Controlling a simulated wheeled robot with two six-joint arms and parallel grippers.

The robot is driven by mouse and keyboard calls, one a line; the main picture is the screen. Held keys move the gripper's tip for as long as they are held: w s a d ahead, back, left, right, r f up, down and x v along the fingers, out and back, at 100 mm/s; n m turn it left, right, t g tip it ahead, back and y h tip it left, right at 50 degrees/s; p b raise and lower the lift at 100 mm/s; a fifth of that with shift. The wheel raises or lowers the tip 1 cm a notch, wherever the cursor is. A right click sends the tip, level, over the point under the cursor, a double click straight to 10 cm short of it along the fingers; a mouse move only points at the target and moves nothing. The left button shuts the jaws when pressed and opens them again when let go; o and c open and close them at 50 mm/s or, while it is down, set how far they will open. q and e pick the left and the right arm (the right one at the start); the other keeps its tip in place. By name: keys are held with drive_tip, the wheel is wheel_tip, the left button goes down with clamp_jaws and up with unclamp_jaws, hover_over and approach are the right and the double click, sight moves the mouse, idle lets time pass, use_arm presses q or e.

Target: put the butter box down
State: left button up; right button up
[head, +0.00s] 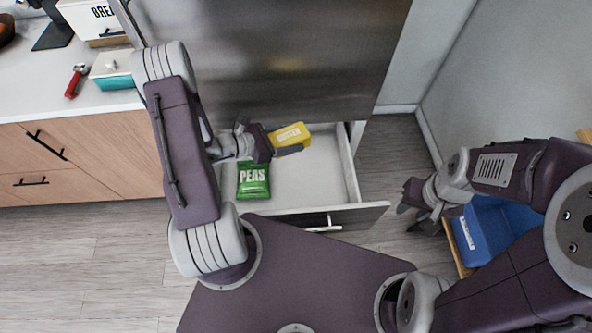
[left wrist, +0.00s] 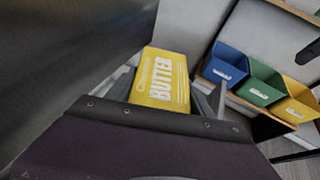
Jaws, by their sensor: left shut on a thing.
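The yellow butter box (head: 290,134) is held by my left gripper (head: 282,142) over the open drawer (head: 325,175) below the steel fridge front. In the left wrist view the butter box (left wrist: 162,80) sits between the two fingers, its label facing the camera. I cannot tell how high above the drawer floor it is. My right gripper (head: 412,200) is to the right of the drawer, near a blue bin, and holds nothing that I can see; its finger gap is unclear.
A green peas bag (head: 253,180) lies in the drawer's left part. The drawer's right part looks bare. A blue bin (head: 482,230) stands at the right; green (left wrist: 262,88) and yellow (left wrist: 296,100) bins show in the left wrist view. A counter (head: 40,90) is at the left.

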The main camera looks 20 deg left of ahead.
use_arm(q)
drive_tip(key=b, duration=2.4)
hover_over(313, 192)
wheel_tip(313, 192, down, 29)
wheel_tip(313, 192, down, 10)
drive_tip(key=b, duration=0.4)
drive_tip(key=shift+f, duration=0.15)
drive_tip(key=shift+r, duration=0.2)
drive_tip(key=shift+f, duration=0.1)
drive_tip(key=o, duration=1.2)
drive_tip(key=shift+f, duration=0.15)
drive_tip(key=o, duration=0.4)
drive_tip(key=shift+o, duration=0.2)
